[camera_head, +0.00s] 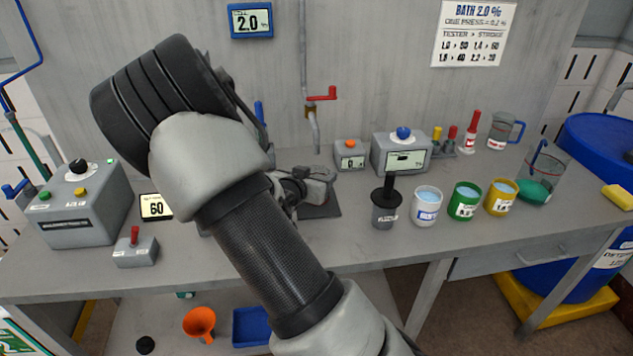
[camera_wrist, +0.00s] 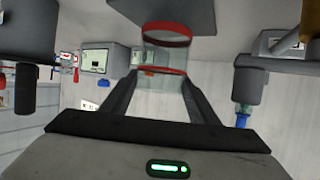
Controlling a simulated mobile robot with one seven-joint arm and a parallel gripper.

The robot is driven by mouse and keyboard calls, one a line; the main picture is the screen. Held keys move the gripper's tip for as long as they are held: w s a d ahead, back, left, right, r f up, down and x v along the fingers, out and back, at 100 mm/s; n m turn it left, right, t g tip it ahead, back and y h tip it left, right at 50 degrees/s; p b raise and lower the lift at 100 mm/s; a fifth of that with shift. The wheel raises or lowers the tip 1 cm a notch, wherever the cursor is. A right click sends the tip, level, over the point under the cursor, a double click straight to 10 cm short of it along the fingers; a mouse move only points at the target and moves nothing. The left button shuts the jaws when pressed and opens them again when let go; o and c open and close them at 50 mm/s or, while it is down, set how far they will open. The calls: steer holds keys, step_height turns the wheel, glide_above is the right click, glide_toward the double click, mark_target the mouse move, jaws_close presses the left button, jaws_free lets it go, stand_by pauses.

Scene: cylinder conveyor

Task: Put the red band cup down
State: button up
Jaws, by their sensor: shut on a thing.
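The red band cup (camera_wrist: 164,57) is a clear vessel with a red band, seen between the fingers in the wrist view. My gripper (camera_wrist: 160,80) is shut on it, one dark finger on each side. The wrist picture looks upside down. The cup's banded end lies close to a dark grey plate (camera_wrist: 175,14); I cannot tell whether they touch. In the head view my arm hides the cup, and part of a dark plate (camera_head: 320,209) shows beside the arm.
The grey bench (camera_head: 400,255) holds a black-handled pot (camera_head: 384,212), a white cup (camera_head: 427,208), a green cup (camera_head: 465,202) and a yellow cup (camera_head: 500,198) to the right. A control box (camera_head: 85,210) and a red-lever switch (camera_head: 135,250) stand left. Bench front between is clear.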

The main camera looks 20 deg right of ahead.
steer(key=shift+f, duration=0.55)
steer(key=shift+f, duration=0.2)
steer(key=o, duration=1.5)
